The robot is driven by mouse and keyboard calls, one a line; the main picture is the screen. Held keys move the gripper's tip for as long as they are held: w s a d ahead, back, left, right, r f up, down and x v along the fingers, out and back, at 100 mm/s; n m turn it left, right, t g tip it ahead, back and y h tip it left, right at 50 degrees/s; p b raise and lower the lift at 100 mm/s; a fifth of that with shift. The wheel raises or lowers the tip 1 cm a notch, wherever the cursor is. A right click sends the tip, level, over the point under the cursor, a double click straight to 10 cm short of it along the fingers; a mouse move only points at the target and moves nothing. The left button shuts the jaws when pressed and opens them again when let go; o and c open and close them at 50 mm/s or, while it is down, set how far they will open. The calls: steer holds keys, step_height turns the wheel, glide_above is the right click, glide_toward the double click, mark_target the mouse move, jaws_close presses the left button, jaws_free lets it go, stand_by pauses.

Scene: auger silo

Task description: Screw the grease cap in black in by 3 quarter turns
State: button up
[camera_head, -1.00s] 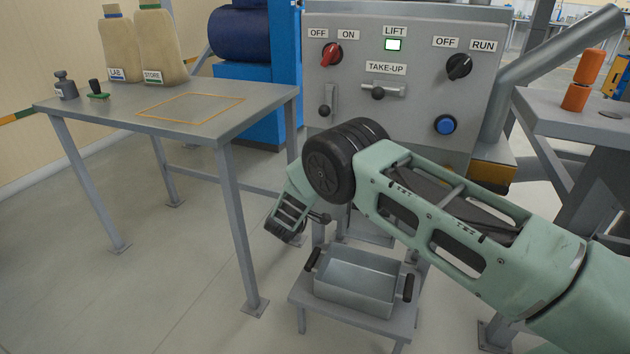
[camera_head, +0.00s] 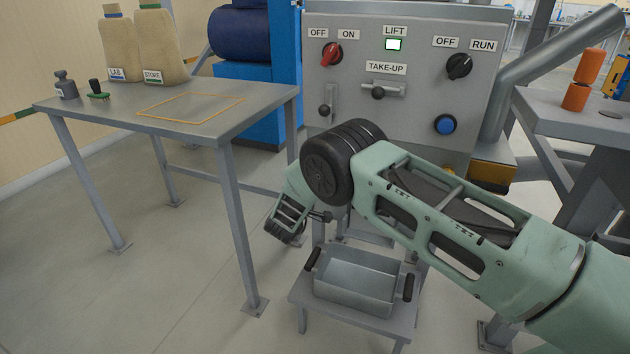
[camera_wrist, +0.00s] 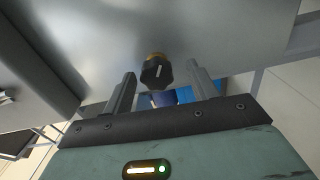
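In the wrist view, the black grease cap (camera_wrist: 157,73) sits on a brass-coloured seat on a grey metal face. It has a faceted edge and a pale line on its face. My gripper (camera_wrist: 160,82) is open, with one finger on each side of the cap's place in the picture; I cannot tell how far the cap is beyond the fingertips, and no contact shows.
The grey control panel (camera_head: 410,110) stands behind my arm, with a red knob (camera_head: 331,54), a black knob (camera_head: 459,66) and a blue button (camera_head: 446,125). A metal bin (camera_head: 355,284) sits on a low stand below.

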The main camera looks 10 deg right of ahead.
steer(key=shift+r, duration=0.15)
steer(key=p+v, duration=0.2)
steer(key=v, duration=1.5)
steer(key=shift+a+r, duration=0.1)
steer(key=shift+a, duration=0.05)
